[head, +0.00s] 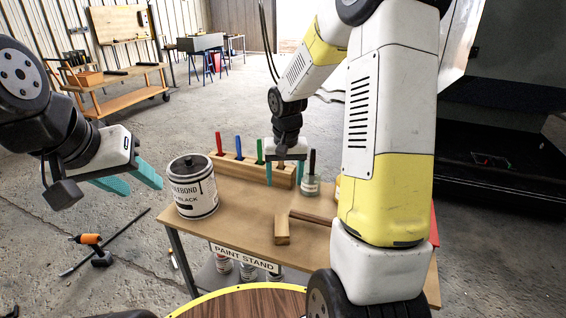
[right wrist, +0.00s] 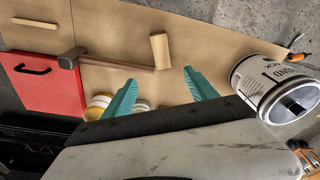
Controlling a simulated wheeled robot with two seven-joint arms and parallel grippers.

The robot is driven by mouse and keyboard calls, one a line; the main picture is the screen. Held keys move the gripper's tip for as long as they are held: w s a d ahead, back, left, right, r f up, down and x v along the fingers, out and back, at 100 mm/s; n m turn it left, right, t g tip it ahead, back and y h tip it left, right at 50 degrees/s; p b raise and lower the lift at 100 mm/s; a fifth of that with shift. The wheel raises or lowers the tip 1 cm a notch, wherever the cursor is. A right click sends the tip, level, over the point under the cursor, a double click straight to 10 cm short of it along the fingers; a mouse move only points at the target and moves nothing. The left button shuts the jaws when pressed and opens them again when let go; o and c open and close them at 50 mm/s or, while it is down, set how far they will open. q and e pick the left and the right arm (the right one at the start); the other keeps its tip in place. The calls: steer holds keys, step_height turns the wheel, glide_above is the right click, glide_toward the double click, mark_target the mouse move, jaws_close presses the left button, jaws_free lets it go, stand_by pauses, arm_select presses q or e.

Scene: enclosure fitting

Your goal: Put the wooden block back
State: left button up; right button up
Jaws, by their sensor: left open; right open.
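The wooden block (head: 282,229) is a short pale bar lying on the paint stand's tabletop (head: 243,205). In the right wrist view the block (right wrist: 160,50) lies beyond the fingertips, close to the end of a brown handle. My right gripper (head: 285,173) is open and empty above the table, behind the block and in front of the pen rack. Its two teal fingers (right wrist: 160,92) show apart in the right wrist view. My left gripper (head: 130,180) is open and empty in the air left of the paint can (head: 193,186).
A wooden rack (head: 240,168) with coloured upright pens stands at the table's back, a small jar (head: 311,186) beside it. A red case (right wrist: 45,78) and yellow-banded jars (right wrist: 98,104) show in the wrist view. My right arm hides the table's right side. An orange-handled clamp (head: 88,240) lies on the floor.

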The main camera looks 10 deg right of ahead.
steer(key=s+a+r+n+t+y, duration=0.2)
steer(key=s+r+t, duration=0.2)
steer(key=s+r, duration=1.4)
steer(key=s, duration=0.3)
steer(key=shift+s+a+r+t, duration=0.25)
steer(key=shift+r+t, duration=0.15)
